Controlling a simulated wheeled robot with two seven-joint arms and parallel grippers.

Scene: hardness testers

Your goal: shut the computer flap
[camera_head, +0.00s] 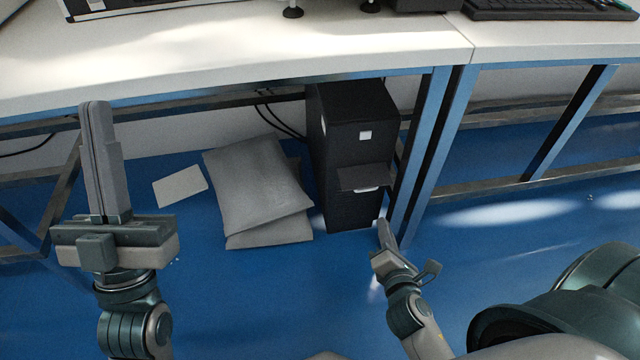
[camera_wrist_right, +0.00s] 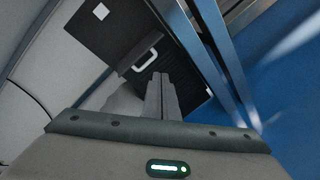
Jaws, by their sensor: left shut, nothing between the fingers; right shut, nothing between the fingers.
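A black computer tower (camera_head: 345,125) stands on the blue floor under the desk. Its flap (camera_head: 364,177) sticks out from the lower front, open, with a light handle-like part just below it. In the right wrist view the tower (camera_wrist_right: 90,30) shows tilted, with the flap (camera_wrist_right: 139,55) as a dark strip beside a white handle. My right gripper (camera_head: 383,224) is shut and empty, low and to the right of the tower's front, below the flap. Its closed fingers show in the wrist view (camera_wrist_right: 161,80). My left gripper (camera_head: 95,108) is shut and empty, pointing up at the far left.
Two grey cushions (camera_head: 258,180) lie left of the tower, and a pale sheet (camera_head: 180,186) lies beyond them. A blue desk leg (camera_head: 425,150) stands close to the tower's right side. The white desktop (camera_head: 230,50) is above. The floor in front is clear.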

